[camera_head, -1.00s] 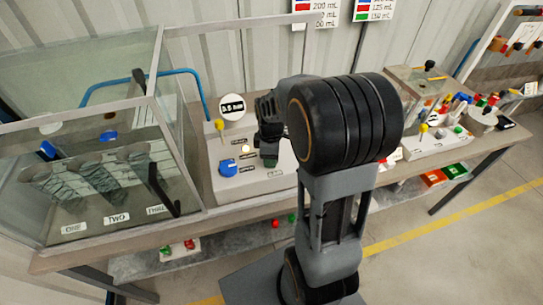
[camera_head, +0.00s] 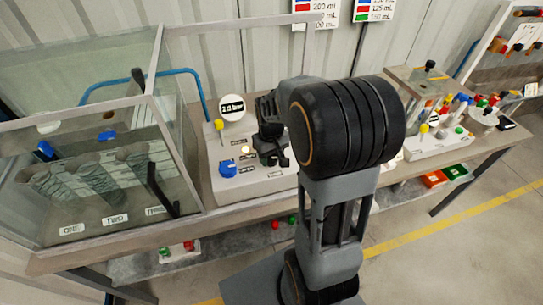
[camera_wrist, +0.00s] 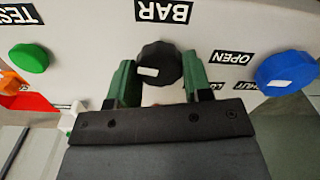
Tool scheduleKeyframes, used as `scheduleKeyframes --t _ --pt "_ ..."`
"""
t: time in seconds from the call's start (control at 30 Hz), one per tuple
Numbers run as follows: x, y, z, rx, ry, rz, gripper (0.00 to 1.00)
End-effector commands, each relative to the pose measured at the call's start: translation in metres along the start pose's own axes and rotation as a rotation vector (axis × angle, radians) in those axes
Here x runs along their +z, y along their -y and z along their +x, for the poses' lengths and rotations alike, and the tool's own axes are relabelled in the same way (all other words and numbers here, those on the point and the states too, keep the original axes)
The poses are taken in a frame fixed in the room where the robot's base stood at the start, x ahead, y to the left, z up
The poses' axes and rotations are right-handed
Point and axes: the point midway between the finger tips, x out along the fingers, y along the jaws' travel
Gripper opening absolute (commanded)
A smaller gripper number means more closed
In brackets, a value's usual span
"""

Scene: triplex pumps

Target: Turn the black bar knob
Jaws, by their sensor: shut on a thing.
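The black bar knob (camera_wrist: 158,62) sits below the label BAR in the wrist view, on the pale panel. It is dark and ridged, with a white mark on its face. My gripper (camera_wrist: 158,75) has its two green-sided fingers on either side of the knob, shut on it. In the head view my gripper (camera_head: 272,153) is down at the panel box (camera_head: 240,188), and its body and my arm hide the knob. A round white gauge sign (camera_head: 231,107) behind the box seems to read 2.0 bar.
A blue knob (camera_wrist: 287,73) by the OPEN label and a green button (camera_wrist: 28,58) flank the black knob. A yellow-topped switch (camera_head: 220,125) stands on the box. A glass tank (camera_head: 95,170) is to the left; more equipment (camera_head: 435,140) is to the right.

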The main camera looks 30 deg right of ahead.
Motion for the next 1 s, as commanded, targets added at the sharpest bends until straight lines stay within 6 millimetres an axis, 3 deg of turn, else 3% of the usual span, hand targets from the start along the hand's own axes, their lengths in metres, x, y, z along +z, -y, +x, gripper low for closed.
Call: scheduleKeyframes --t 1.0 --pt "0.001 -0.0017 0.0001 0.001 0.0 0.965 0.22"
